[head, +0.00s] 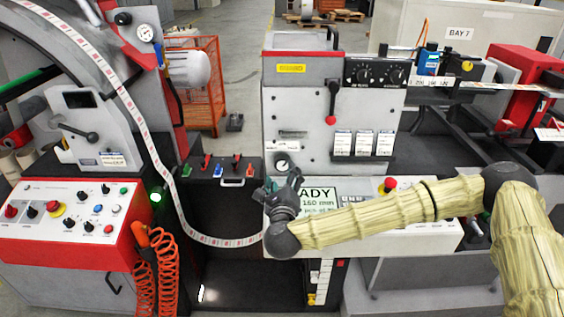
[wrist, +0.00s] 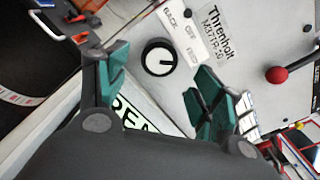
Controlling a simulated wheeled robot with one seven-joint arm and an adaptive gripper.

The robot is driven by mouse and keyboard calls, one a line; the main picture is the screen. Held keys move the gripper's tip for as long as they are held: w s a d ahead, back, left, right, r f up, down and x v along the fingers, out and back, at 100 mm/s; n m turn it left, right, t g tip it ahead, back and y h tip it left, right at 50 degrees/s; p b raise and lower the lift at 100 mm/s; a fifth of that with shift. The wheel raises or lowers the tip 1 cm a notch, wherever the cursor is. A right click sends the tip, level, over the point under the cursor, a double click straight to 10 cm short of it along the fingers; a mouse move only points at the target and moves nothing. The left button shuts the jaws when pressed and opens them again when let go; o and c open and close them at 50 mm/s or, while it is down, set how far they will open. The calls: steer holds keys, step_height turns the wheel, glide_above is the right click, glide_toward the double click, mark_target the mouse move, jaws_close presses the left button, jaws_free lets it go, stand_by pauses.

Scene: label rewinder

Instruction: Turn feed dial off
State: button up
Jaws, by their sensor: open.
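The feed dial (wrist: 158,57) is a round black knob with a white face and a dark pointer line, on a light panel. In the wrist view a label plate (wrist: 182,33) beside it carries position words, including what reads as BACK and OFF; the third word is unclear. The pointer line runs to the right, nearer the third word's end of the plate. In the head view the dial (head: 282,161) shows just above my gripper (head: 284,184). My gripper (wrist: 162,75) is open, its green fingers apart on either side of the dial in the wrist view, holding nothing.
A screen reading READY (head: 318,195) lies just below, partly hidden by my gripper. A red-knobbed lever (head: 331,105) hangs above right. Small toggle levers (head: 220,165) and the label strip (head: 178,197) are to the left. A red button (head: 390,184) is to the right.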

mark_target(283, 166)
steer(key=w+p, duration=0.1)
steer(key=w, duration=0.5)
steer(key=shift+w+p, duration=0.25)
steer(key=shift+p, duration=0.1)
steer(key=c, duration=1)
